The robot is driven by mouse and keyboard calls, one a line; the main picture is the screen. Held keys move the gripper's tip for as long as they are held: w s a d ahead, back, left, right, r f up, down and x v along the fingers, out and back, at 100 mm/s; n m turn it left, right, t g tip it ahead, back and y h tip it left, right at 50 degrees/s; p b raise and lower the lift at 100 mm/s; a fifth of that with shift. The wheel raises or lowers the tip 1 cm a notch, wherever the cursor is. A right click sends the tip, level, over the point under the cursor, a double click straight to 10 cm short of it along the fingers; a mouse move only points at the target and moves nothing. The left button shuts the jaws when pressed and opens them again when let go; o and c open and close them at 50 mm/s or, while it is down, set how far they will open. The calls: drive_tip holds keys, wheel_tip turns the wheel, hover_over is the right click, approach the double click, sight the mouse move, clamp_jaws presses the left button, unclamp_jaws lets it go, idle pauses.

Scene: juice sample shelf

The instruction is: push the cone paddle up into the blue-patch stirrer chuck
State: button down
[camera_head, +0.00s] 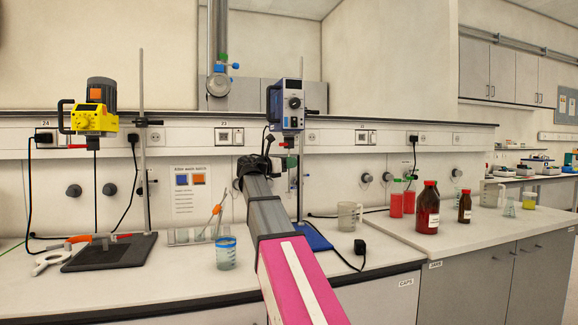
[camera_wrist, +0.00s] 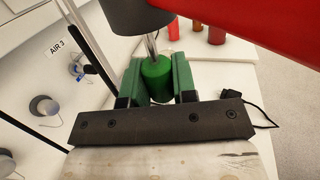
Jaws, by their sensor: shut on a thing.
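The stirrer with blue sides (camera_head: 291,104) hangs on a stand at the back, above a blue base plate (camera_head: 316,238). In the wrist view its dark chuck or housing (camera_wrist: 139,16) is at the top. My gripper (camera_wrist: 158,80) is shut on the green body of the cone paddle (camera_wrist: 157,76), with a green finger on each side. The paddle's bright metal shaft rises from it towards the dark part above. I cannot tell how far the shaft sits inside. In the head view my arm hides most of the gripper; a green bit shows under the stirrer.
A yellow stirrer (camera_head: 96,119) on a black stand is at the left. A big red part (camera_wrist: 250,22) fills the wrist view's upper right.

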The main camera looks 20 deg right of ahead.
drive_tip(key=shift+r, duration=0.35)
drive_tip(key=c, duration=0.8)
unclamp_jaws()
drive_tip(key=shift+c, duration=0.2)
drive_tip(key=shift+a, duration=0.1)
